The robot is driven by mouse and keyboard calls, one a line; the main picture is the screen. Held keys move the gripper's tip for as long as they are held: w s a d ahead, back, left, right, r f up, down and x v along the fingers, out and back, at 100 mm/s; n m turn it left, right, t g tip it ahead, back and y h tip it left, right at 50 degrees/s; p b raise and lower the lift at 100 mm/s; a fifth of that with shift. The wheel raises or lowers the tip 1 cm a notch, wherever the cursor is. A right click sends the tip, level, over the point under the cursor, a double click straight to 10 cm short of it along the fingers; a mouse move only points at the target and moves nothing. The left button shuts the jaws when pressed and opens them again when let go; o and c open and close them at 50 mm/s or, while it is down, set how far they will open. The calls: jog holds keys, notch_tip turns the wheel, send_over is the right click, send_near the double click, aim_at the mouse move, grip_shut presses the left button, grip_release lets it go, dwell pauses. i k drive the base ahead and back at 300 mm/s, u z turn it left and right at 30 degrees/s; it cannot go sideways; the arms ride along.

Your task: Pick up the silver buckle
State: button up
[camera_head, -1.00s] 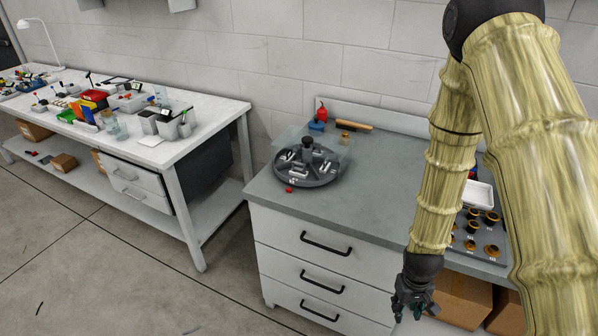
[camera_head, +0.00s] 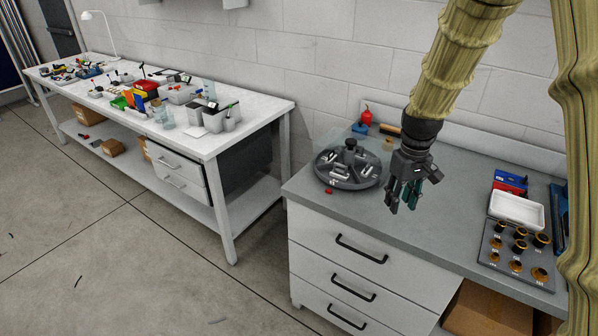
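A round dark grey divided tray (camera_head: 348,184) with a central knob stands on the grey counter. Several small silver pieces (camera_head: 367,170) lie in its compartments. They are too small for me to tell which one is the silver buckle. My gripper (camera_head: 402,208) points down over the counter, to the right of the tray and apart from it. Its fingers are spread with a gap between them and nothing shows in it. A clear lid-like panel stands at the tray's back left.
A small red piece (camera_head: 329,191) lies by the tray's front edge. A red bottle (camera_head: 366,117) and a wooden-handled tool stand behind. At right are a white tray (camera_head: 517,210) and a grey board (camera_head: 497,262) with black-and-orange parts. The counter between is clear.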

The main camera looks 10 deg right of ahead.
aim_at(341, 166)
jog(key=u, duration=3.15)
jog(key=k, duration=2.2)
jog(key=z, duration=1.7)
jog(key=i, duration=1)
jog(key=z, duration=0.05)
